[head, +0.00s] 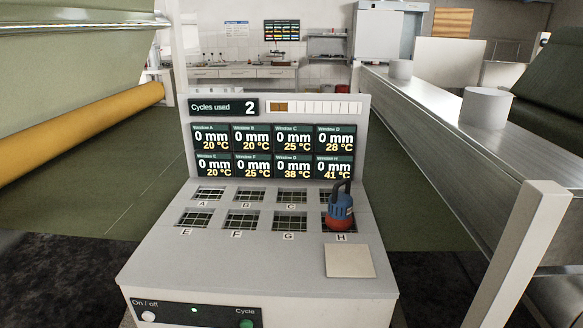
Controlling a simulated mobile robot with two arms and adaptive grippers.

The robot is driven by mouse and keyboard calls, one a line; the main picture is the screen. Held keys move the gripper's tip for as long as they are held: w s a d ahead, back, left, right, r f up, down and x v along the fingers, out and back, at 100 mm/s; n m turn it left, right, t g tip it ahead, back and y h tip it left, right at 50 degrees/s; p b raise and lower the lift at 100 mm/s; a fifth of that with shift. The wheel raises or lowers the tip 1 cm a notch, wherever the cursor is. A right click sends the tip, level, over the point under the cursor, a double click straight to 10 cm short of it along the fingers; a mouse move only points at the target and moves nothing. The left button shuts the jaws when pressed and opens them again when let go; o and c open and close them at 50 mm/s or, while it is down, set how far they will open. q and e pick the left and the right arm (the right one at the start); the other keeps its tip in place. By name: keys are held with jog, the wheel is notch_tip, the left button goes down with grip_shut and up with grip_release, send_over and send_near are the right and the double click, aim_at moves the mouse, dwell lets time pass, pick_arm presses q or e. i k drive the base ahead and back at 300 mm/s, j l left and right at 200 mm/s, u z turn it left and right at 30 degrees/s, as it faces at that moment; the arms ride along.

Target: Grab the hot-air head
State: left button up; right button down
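The hot-air head (340,209) is a small blue and red-brown tool with a dark looped handle on top. It stands upright over window H, at the right end of the front row on the sloped grey console (262,265). Neither of my grippers shows in the head view, and nothing is seen touching the head.
A square beige pad (349,261) lies in front of window H. The display panel (276,150) rises behind the windows. A metal rail with a pale post (521,250) runs along the right. A yellow roll (80,132) lies at the left.

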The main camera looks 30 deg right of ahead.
aim_at(338, 217)
jog(key=z, duration=1.3)
